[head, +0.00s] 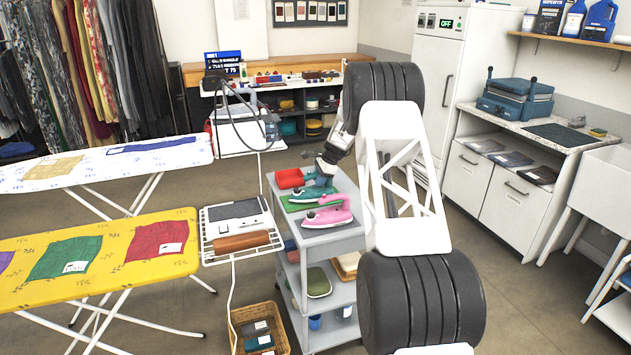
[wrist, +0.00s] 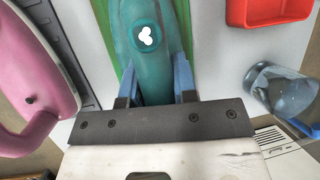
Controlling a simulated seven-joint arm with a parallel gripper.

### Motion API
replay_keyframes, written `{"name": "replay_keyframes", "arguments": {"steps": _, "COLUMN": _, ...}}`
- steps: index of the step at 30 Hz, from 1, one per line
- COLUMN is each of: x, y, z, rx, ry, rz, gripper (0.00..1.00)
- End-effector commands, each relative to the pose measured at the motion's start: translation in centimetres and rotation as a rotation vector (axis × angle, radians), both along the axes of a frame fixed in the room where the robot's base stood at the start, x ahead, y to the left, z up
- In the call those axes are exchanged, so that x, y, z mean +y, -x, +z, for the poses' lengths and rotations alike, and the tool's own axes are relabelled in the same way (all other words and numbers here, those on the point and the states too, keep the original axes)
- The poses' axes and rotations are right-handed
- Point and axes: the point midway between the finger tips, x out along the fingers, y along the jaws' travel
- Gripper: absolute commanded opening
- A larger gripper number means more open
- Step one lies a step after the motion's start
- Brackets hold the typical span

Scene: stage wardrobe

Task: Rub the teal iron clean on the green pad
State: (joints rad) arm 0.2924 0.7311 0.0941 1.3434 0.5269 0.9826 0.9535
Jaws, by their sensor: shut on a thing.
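The teal iron (head: 313,191) sits over the green pad (head: 293,202) on the top of a grey cart. My gripper (head: 324,170) comes down on it from above and behind. In the wrist view, the blue fingers of my gripper (wrist: 156,85) are shut on both sides of the teal iron (wrist: 150,65). The green pad (wrist: 103,20) shows on both sides of the iron. The iron's soleplate is hidden, so I cannot tell whether it touches the pad. A pink iron (head: 327,217) stands at the near side of the pad; it also shows in the wrist view (wrist: 35,65).
A red tray (head: 290,178) and a clear glass (wrist: 283,92) stand on the cart top (head: 345,236), close to the teal iron. A wire rack (head: 208,250) with a brown roll adjoins the cart's left. A yellow ironing board (head: 20,290) stands further left.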

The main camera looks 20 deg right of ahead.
Motion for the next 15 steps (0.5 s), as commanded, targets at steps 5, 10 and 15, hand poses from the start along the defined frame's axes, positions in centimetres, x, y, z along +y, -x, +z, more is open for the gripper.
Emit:
{"name": "replay_keyframes", "arguments": {"steps": 5, "x": 0.0, "y": -0.1, "z": 3.0, "rx": -0.008, "ry": 0.002, "rz": 0.0, "gripper": 0.0}}
{"name": "replay_keyframes", "arguments": {"steps": 10, "x": 0.0, "y": -0.2, "z": 4.5, "rx": -0.008, "ry": 0.002, "rz": 0.0, "gripper": 0.0}}
{"name": "replay_keyframes", "arguments": {"steps": 15, "x": 0.0, "y": -0.2, "z": 5.8, "rx": -0.008, "ry": 0.003, "rz": 0.0, "gripper": 0.0}}
